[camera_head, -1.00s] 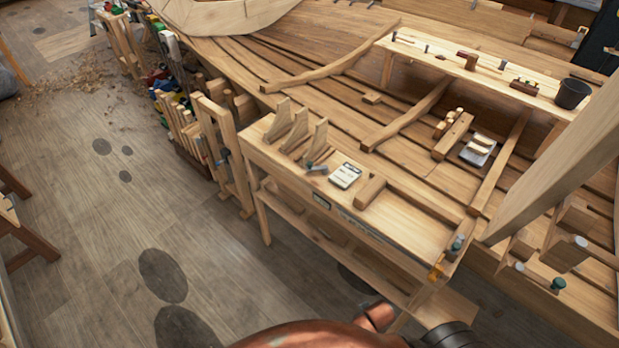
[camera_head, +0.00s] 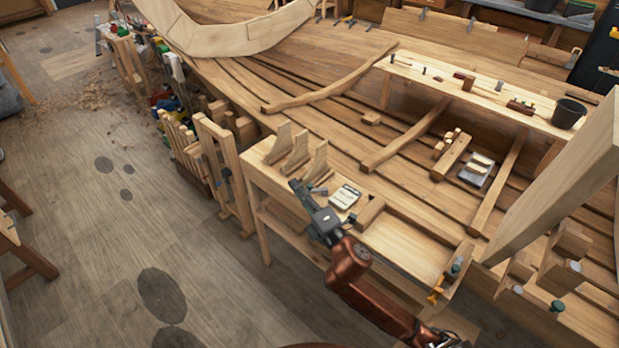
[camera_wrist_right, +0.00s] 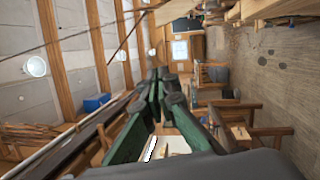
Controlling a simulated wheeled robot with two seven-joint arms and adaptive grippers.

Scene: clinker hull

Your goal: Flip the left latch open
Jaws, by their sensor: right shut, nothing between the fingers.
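My right gripper (camera_head: 296,187) is over the left front part of the small wooden bench (camera_head: 405,246), its arm coming up from the bottom. In the right wrist view its green-padded fingers (camera_wrist_right: 166,76) are together, with nothing visible between the tips. I cannot make out a left latch for certain; the gripper and arm hide part of the bench's front edge. A small orange fitting (camera_head: 435,295) sits at the bench's right front corner. My left gripper is not in view.
Upright wooden brackets (camera_head: 298,152) and a white card (camera_head: 345,197) stand or lie on the bench near the gripper. Behind is the planked hull (camera_head: 300,75). Wooden clamps (camera_head: 222,165) crowd the left side. The floor (camera_head: 90,230) at left is mostly open.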

